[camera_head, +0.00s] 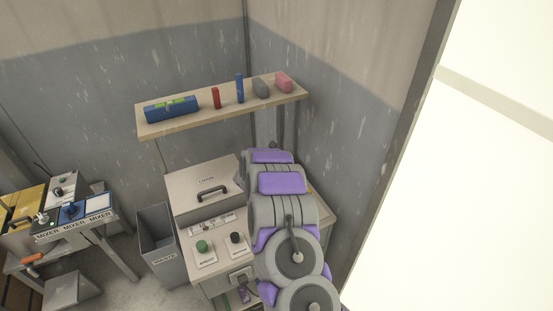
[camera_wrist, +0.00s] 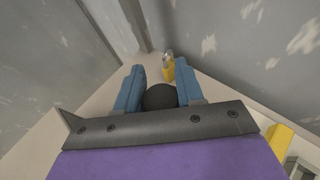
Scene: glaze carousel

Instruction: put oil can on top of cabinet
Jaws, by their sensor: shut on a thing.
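In the wrist view my gripper (camera_wrist: 158,80) has two blue fingers on either side of a dark round thing (camera_wrist: 160,97). It fills the gap between them, so the fingers look shut on it. I cannot tell whether it is part of the oil can. A small yellow thing with a pale top (camera_wrist: 168,64) shows just past the fingertips, near the right one; whether it is the oil can is unclear. In the head view my arm hides the gripper and what it holds. A cream cabinet-like box with a dark handle (camera_head: 203,185) is left of my arm.
A wooden wall shelf (camera_head: 215,110) above holds a blue case (camera_head: 171,109) and several small items. A grey waste bin (camera_head: 158,240) stands left of the worktop. A mixer bench (camera_head: 75,225) is far left. Walls close in behind. A yellow thing (camera_wrist: 281,140) is low right in the wrist view.

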